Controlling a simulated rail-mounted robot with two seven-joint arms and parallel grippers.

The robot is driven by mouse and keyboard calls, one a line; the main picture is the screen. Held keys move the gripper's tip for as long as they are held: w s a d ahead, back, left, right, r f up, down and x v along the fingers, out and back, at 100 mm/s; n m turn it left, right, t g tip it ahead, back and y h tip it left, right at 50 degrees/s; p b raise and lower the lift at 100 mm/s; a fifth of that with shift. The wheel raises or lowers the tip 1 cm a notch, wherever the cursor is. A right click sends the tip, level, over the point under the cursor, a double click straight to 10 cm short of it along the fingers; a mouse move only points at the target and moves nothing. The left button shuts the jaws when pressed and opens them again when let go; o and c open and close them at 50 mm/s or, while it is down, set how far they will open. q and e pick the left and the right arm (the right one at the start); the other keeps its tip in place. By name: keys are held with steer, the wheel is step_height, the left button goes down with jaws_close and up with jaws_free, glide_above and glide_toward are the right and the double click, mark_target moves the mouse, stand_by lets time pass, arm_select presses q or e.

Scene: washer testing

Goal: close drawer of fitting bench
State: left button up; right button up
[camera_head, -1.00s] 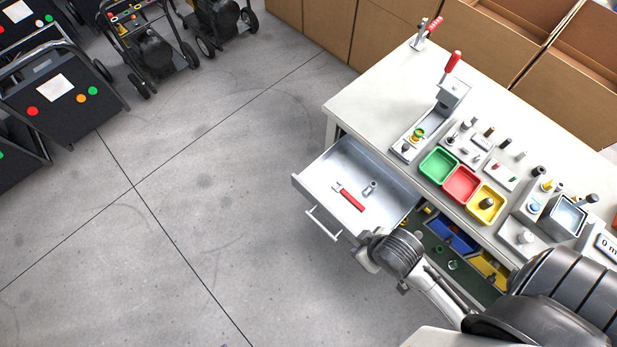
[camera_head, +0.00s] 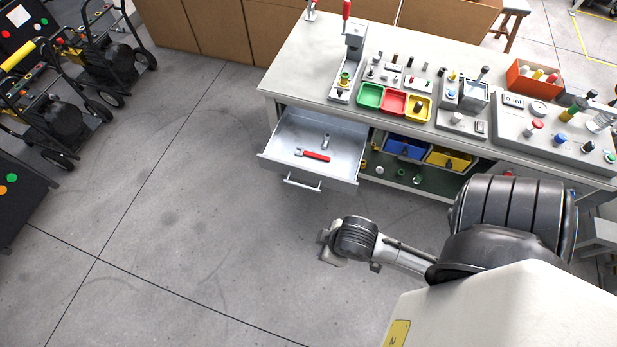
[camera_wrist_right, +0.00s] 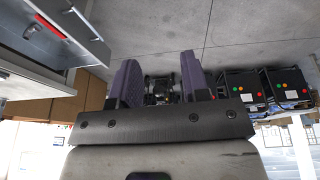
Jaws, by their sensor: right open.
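The fitting bench (camera_head: 318,62) stands in the upper middle and right of the head view. Its drawer (camera_head: 283,137) is pulled out at the bench's left end, with a bar handle (camera_head: 302,184) on its front. A red-handled wrench (camera_head: 313,155) and a small metal part (camera_head: 325,141) lie inside. The drawer and its handle (camera_wrist_right: 84,24) also show at the upper left of the right wrist view. My right gripper (camera_head: 329,246) is in front of the drawer, apart from it. Its two fingers (camera_wrist_right: 160,82) are spread and empty in the wrist view. My left gripper is out of view.
The bench top holds green, red and yellow trays (camera_head: 394,102), a clamp fixture (camera_head: 349,65) and test units. Blue and yellow bins (camera_head: 447,158) sit on the shelf beside the drawer. Wheeled machines (camera_head: 65,115) stand far left. The floor before the drawer is clear.

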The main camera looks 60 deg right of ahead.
steer(key=shift+w, duration=0.15)
steer(key=shift+c, duration=0.8)
steer(key=shift+t, duration=0.8)
steer(key=w+f+b, duration=0.1)
steer(key=w+b, duration=0.2)
steer(key=w, duration=0.1)
steer(key=w+f+b, duration=0.1)
steer(key=b, duration=0.1)
steer(key=shift+w+a+f+b, duration=0.3)
steer(key=shift+w+a+b, duration=0.05)
steer(key=shift+w, duration=0.05)
steer(key=c, duration=0.6)
steer(key=shift+w+a+f+b, duration=0.2)
steer(key=shift+w+f+b, duration=0.65)
steer(key=shift+f, duration=0.2)
jaws_close()
steer(key=n+g+h+b, duration=0.2)
steer(key=n+h+b, duration=0.4)
steer(key=n+h, duration=1.2)
glide_toward(331, 178)
steer(key=d, duration=0.2)
steer(key=w+d+b, duration=0.1)
steer(key=d, duration=0.2)
steer(key=shift+d+f+b, duration=0.15)
steer(key=shift+d+b, duration=0.05)
steer(key=shift+b, duration=0.1)
steer(key=shift+w+d, duration=0.2)
steer(key=shift+d, duration=0.8)
